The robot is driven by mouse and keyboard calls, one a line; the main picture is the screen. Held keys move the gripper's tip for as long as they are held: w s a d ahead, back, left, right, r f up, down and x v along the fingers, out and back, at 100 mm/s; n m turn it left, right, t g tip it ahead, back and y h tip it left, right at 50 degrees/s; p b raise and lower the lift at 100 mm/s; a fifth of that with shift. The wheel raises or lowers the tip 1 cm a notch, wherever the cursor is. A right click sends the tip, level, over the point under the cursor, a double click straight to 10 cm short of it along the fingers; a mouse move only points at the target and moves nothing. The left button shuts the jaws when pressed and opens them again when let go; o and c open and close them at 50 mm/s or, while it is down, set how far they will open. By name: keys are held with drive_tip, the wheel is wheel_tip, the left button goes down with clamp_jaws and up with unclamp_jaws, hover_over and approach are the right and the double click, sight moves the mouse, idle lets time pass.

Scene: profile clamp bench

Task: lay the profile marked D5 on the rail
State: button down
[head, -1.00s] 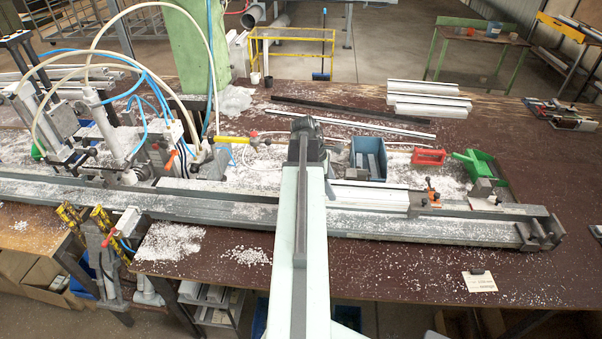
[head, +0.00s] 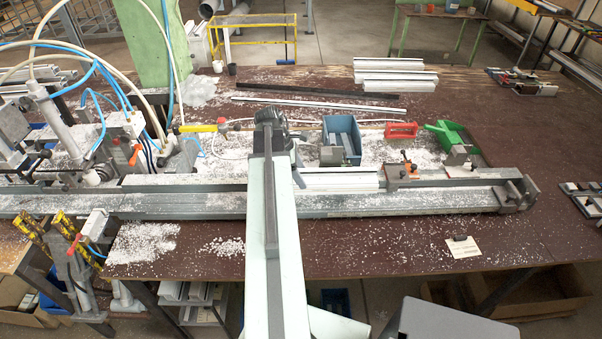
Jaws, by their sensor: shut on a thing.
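My gripper (head: 271,120) is over the bench behind the rail, seen from behind along my arm. Its fingertips and what they hold are hidden by my own wrist, so I cannot tell which thing it is. The long grey rail (head: 400,202) runs across the bench front, dusted with white chips. A white profile piece (head: 340,182) lies along its back edge, right of my arm. Several white profiles (head: 394,75) lie grouped at the back. A light strip (head: 320,104) and a dark strip (head: 300,92) lie in front of them. No D5 mark is readable.
A blue bin (head: 341,139), a red block (head: 401,131) and a green tray (head: 452,137) stand behind the rail. Hoses and machinery (head: 100,140) crowd the left. The right bench top is mostly clear.

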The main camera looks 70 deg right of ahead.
drive_tip(key=shift+f+b, duration=3.2)
drive_tip(key=shift+f, duration=0.4)
drive_tip(key=shift+f+b, duration=0.3)
drive_tip(key=shift+c, duration=1.2)
unclamp_jaws()
drive_tip(key=shift+r, duration=0.1)
drive_tip(key=shift+w, duration=0.1)
drive_tip(key=p+v, duration=0.7)
drive_tip(key=v, duration=0.1)
drive_tip(key=shift+p, duration=0.3)
